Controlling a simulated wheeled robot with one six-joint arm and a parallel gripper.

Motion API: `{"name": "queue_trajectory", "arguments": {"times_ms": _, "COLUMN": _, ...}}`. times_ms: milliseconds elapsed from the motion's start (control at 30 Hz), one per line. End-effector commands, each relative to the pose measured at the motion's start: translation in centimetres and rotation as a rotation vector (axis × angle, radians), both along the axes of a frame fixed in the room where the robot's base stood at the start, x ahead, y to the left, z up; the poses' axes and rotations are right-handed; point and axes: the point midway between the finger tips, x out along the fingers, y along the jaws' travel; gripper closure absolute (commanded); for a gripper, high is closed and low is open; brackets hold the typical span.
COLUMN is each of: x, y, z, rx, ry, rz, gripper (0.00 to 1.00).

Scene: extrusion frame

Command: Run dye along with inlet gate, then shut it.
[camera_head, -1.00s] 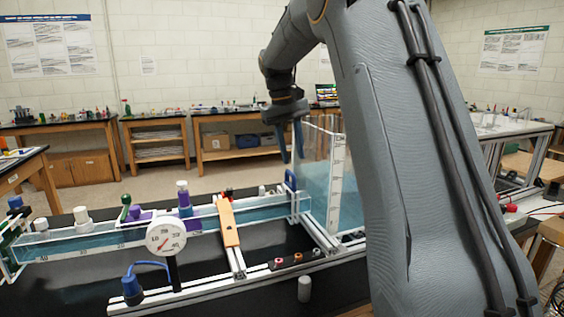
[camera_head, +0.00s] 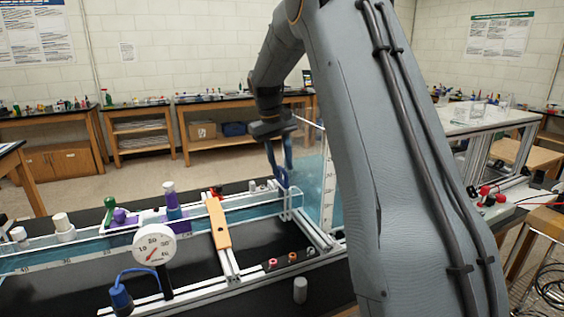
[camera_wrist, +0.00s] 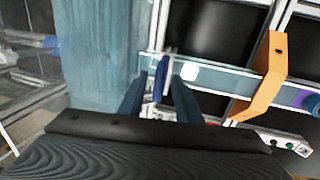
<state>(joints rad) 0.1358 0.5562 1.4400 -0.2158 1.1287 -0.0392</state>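The clear water channel (camera_head: 100,242) runs from the left to a tall clear tank (camera_head: 331,185) partly hidden behind my arm. A blue upright piece, apparently the inlet gate (camera_head: 282,178), stands at the channel's tank end. It also shows in the wrist view (camera_wrist: 161,76). My gripper (camera_head: 280,160) points down just over it, fingers apart. In the wrist view my gripper's fingers (camera_wrist: 158,95) lie either side of the blue piece, with gaps visible; contact cannot be told. A purple-and-white bottle (camera_head: 172,203), perhaps the dye, stands at the channel's far side.
An orange bar (camera_head: 219,224) crosses the channel, also in the wrist view (camera_wrist: 270,78). A round dial gauge (camera_head: 154,245) stands in front. Coloured knobs (camera_head: 292,257) sit on the front rail. A grey cylinder (camera_head: 300,290) stands on the black bench.

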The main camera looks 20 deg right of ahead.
Motion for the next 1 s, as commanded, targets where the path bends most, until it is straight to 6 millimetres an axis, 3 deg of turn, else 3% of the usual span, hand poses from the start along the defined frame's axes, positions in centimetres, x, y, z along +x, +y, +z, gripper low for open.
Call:
{"name": "queue_trajectory", "arguments": {"times_ms": 267, "x": 0.0, "y": -0.2, "z": -0.2, "rx": 0.0, "ry": 0.0, "rz": -0.002, "gripper": 0.69}}
{"name": "queue_trajectory", "arguments": {"times_ms": 467, "x": 0.0, "y": -0.2, "z": -0.2, "rx": 0.0, "ry": -0.001, "rz": -0.003, "gripper": 1.0}}
{"name": "queue_trajectory", "arguments": {"times_ms": 700, "x": 0.0, "y": -0.2, "z": -0.1, "rx": 0.0, "ry": -0.001, "rz": -0.003, "gripper": 1.0}}
{"name": "queue_trajectory", "arguments": {"times_ms": 900, "x": 0.0, "y": -0.2, "z": 2.0, "rx": 0.0, "ry": -0.002, "rz": -0.003, "gripper": 1.0}}
{"name": "queue_trajectory", "arguments": {"times_ms": 1000, "x": 0.0, "y": -0.2, "z": 2.0, "rx": 0.0, "ry": -0.002, "rz": -0.003, "gripper": 1.0}}
